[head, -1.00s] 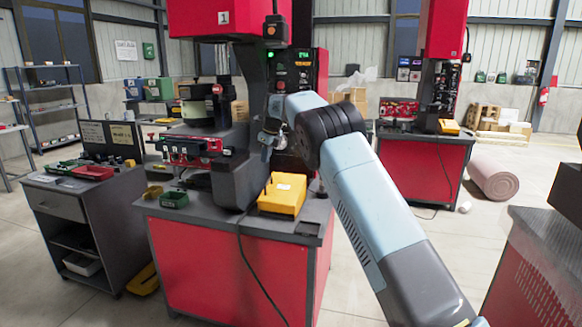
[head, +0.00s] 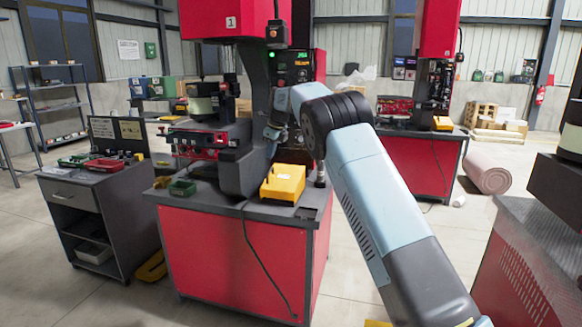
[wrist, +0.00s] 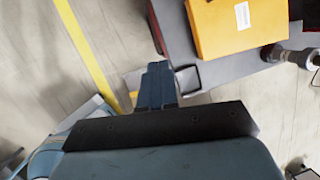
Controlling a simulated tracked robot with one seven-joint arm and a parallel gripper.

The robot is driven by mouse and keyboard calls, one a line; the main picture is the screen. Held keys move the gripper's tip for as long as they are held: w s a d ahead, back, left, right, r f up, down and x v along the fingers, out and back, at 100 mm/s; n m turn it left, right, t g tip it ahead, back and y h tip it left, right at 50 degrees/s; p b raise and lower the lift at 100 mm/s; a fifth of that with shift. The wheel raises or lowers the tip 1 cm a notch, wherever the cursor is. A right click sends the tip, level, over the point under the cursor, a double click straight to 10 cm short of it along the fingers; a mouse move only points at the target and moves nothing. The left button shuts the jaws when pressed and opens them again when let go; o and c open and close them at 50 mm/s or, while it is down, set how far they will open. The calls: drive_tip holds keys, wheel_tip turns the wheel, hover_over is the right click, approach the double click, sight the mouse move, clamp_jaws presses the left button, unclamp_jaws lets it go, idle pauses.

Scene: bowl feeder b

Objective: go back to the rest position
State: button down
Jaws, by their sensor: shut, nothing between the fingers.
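My gripper (wrist: 157,85) shows in the wrist view with its two fingers together and nothing between them. It hangs over the floor beside the dark edge of the press bench, clear of the yellow box (wrist: 238,25) at the upper right. In the head view my arm (head: 375,185) reaches up from the lower right and bends in front of the press bench. I cannot make out the fingertips in that view. The yellow box also shows there, upright on the bench (head: 282,184).
A dark cart (head: 95,215) with trays stands left. A grey machine (head: 530,265) is close on the right. Open floor lies between it and the bench.

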drive_tip(key=s+d+r+n, duration=0.4)
drive_tip(key=s+d+r, duration=0.5)
drive_tip(key=d+r, duration=0.25)
drive_tip(key=s+d+r+n+t, duration=0.1)
drive_tip(key=s+d+r+n, duration=0.2)
drive_tip(key=s+d, duration=0.35)
drive_tip(key=s+d+r+n, duration=0.3)
drive_tip(key=s+d, duration=0.1)
drive_tip(key=s, duration=0.6)
drive_tip(key=s+d+f+n+h, duration=0.1)
drive_tip(key=s+d+f+n, duration=0.2)
drive_tip(key=s, duration=0.9)
drive_tip(key=s+d+f+n+t, duration=0.1)
drive_tip(key=s+d+f+n, duration=0.2)
drive_tip(key=s, duration=0.8)
drive_tip(key=s+d+f+n+h, duration=0.1)
drive_tip(key=s+d+f+n, duration=0.2)
drive_tip(key=s, duration=0.9)
drive_tip(key=f+n, duration=0.2)
drive_tip(key=n, duration=0.1)
drive_tip(key=shift+s+n+t+h, duration=0.3)
drive_tip(key=shift+s+n+t, duration=0.05)
drive_tip(key=shift+n+t, duration=0.05)
drive_tip(key=shift+d, duration=0.1)
